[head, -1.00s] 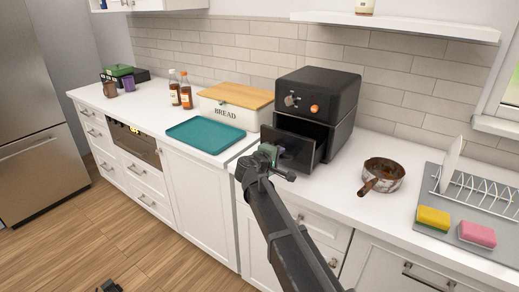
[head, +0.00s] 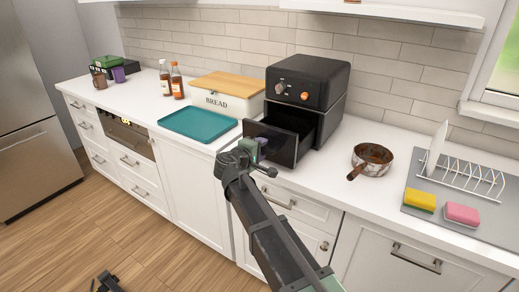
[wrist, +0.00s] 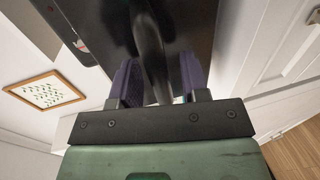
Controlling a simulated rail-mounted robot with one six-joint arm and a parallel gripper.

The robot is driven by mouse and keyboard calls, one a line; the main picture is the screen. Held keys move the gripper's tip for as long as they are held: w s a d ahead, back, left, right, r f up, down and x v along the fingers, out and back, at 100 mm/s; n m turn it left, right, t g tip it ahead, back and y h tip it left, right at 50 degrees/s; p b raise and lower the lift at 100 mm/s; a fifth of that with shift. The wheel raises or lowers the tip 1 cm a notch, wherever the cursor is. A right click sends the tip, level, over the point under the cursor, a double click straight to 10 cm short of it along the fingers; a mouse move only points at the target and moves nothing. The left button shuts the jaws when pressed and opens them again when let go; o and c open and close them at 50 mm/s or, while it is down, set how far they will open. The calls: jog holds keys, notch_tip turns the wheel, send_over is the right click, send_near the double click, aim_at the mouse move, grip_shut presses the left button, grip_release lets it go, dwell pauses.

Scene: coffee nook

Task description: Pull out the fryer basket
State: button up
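The black air fryer (head: 306,85) stands on the counter against the tiled wall. Its fryer basket (head: 284,143) is partly out, with its dark front panel standing clear of the fryer body and an open gap behind it. My gripper (head: 251,150) is at the outer side of this panel, at the basket handle. In the wrist view, the dark handle (wrist: 151,50) runs between the two purple-padded fingers of my gripper (wrist: 157,82), which are closed around it. The inside of the basket is mostly hidden by its front panel.
A teal tray (head: 199,124) and a bread box (head: 226,98) are left of the fryer. A rusty pan (head: 372,160) sits to the right, then a dish rack (head: 470,180) and sponges (head: 420,200).

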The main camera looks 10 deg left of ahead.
jog(key=p+v, duration=0.2)
jog(key=v, duration=0.9)
jog(key=s+d+f+m+g+y+p, duration=0.1)
jog(key=s+d+f+m+g+y, duration=0.1)
jog(key=s+d+f+m+g, duration=0.7)
jog(key=s+d+f+m+g+y, duration=0.1)
jog(key=s+d, duration=0.3)
jog(key=d, duration=0.8)
jog(key=s+d+f+m+g+y+p, duration=0.1)
jog(key=s+d+m+g+y, duration=0.2)
jog(key=d, duration=0.9)
jog(key=shift+s+f+g, duration=0.25)
jog(key=shift+s+g, duration=0.35)
jog(key=shift+s, duration=0.5)
